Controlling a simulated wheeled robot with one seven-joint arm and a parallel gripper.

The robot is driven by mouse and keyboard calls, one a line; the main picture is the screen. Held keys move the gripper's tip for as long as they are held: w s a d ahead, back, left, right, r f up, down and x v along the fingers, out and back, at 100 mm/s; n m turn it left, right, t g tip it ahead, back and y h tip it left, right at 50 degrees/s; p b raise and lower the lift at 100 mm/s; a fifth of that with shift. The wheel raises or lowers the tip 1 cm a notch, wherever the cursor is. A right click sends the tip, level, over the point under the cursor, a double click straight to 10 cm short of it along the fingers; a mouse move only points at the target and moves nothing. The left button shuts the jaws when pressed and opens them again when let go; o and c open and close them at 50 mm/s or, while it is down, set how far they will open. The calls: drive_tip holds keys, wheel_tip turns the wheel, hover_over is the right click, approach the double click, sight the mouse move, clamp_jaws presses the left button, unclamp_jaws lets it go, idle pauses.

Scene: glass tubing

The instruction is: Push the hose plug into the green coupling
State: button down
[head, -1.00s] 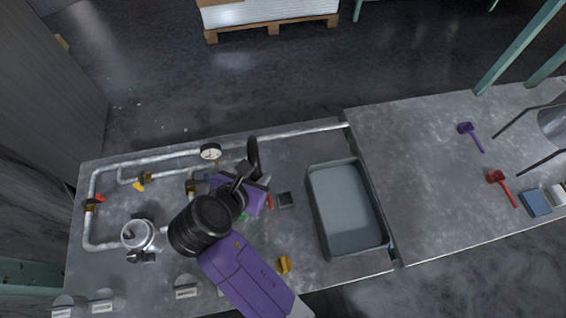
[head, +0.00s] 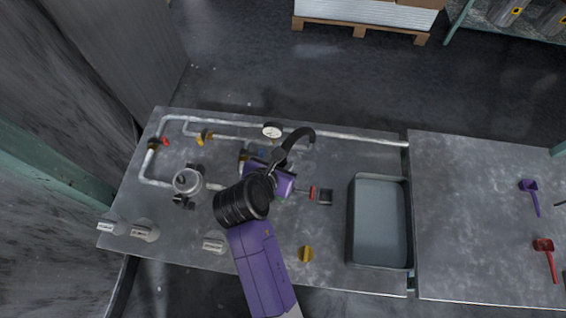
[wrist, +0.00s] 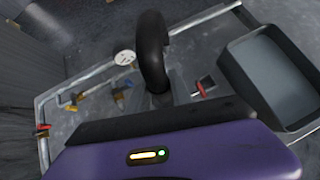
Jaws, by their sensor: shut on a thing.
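My gripper (head: 274,173) has a purple body and hangs over the middle of the piping bench. It is shut on the end of a black curved hose (head: 298,137). The hose arcs up and over beyond the jaws in the wrist view (wrist: 152,45). The hose plug is hidden between the jaws and behind the gripper body. A small green patch (head: 279,198) shows at the lower edge of the gripper in the head view. It may be the green coupling, mostly covered; I cannot tell whether the plug touches it.
A red-handled fitting (head: 312,192) is just right of the gripper, and a grey tray (head: 350,230) lies further right. A round gauge (head: 272,130) and metal pipes run along the back. A silver vessel (head: 187,181) is left, and a yellow knob (head: 306,253) in front.

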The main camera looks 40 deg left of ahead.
drive_tip(key=shift+r+p, duration=0.2)
drive_tip(key=shift+p, duration=0.55)
drive_tip(key=shift+f+b, duration=1.6)
drive_tip(key=shift+f, duration=1.5)
drive_tip(key=shift+p, duration=1.3)
drive_tip(key=shift+f+b, duration=1.6)
drive_tip(key=shift+f, duration=1.1)
drive_tip(key=c, duration=1.1)
unclamp_jaws()
drive_tip(key=shift+o, duration=0.2)
drive_tip(key=shift+s+r, duration=0.1)
drive_tip(key=v, duration=0.7)
drive_tip(key=shift+s+r, duration=0.15)
drive_tip(key=shift+s, duration=0.1)
